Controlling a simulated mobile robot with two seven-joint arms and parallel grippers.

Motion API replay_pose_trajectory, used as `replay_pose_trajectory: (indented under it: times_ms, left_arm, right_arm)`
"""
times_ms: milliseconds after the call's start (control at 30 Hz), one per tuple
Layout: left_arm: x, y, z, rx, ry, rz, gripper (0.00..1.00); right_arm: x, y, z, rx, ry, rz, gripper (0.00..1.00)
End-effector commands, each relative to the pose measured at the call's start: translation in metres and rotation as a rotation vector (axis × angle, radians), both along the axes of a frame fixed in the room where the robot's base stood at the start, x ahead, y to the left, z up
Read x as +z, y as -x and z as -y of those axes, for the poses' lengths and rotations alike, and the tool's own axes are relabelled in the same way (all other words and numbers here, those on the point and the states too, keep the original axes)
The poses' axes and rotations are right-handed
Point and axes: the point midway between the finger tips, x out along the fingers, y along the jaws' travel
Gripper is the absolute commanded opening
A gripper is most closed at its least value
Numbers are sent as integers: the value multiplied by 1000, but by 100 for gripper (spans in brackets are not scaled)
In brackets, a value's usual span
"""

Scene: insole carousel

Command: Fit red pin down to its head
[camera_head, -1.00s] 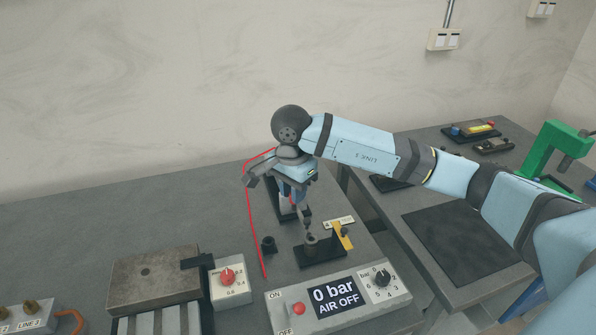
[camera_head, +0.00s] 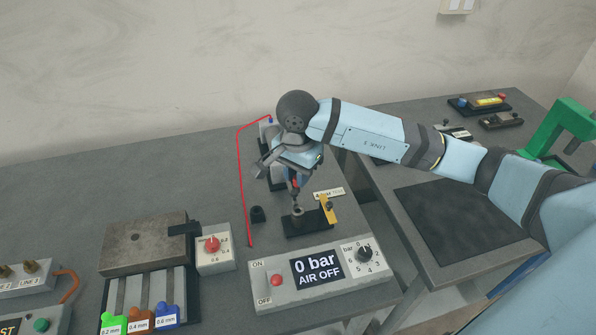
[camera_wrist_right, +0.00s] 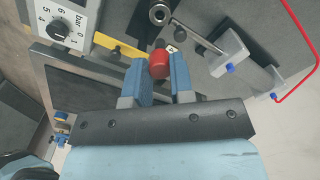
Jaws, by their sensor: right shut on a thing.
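My right gripper (camera_head: 294,183) is shut on the red pin (camera_wrist_right: 159,64). In the right wrist view the pin's rounded red head sits between the two blue fingertips (camera_wrist_right: 159,78). In the head view the gripper points down, just above the grey round socket (camera_head: 298,211) on the small black fixture (camera_head: 318,224). The socket also shows in the right wrist view (camera_wrist_right: 158,14), ahead of the pin. I cannot tell whether the pin's lower end touches or enters it. My left gripper is not in view.
A yellow bracket (camera_head: 328,209) stands at the fixture's right end. The air box (camera_head: 313,276), reading 0 bar and AIR OFF, lies in front. A red tube (camera_head: 238,170) runs along the left to a device behind the gripper.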

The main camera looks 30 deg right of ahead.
Motion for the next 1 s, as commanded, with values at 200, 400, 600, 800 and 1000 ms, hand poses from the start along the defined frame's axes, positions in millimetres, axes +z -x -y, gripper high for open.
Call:
replay_pose_trajectory:
  times_ms: [200, 400, 600, 800, 1000]
  left_arm:
    - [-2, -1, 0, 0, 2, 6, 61]
    - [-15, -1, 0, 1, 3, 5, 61]
    - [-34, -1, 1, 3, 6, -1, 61]
    - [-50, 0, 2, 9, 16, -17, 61]
    - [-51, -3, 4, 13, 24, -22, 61]
  right_arm:
    - [-1, 0, 0, 0, 0, 0, 0]
    - [-12, 0, 0, -1, 0, -1, 0]
    - [-33, 0, 0, -1, 0, 0, 0]
    - [-51, 0, 0, -1, 0, 1, 0]
    - [-58, 0, 0, -1, 0, 0, 0]
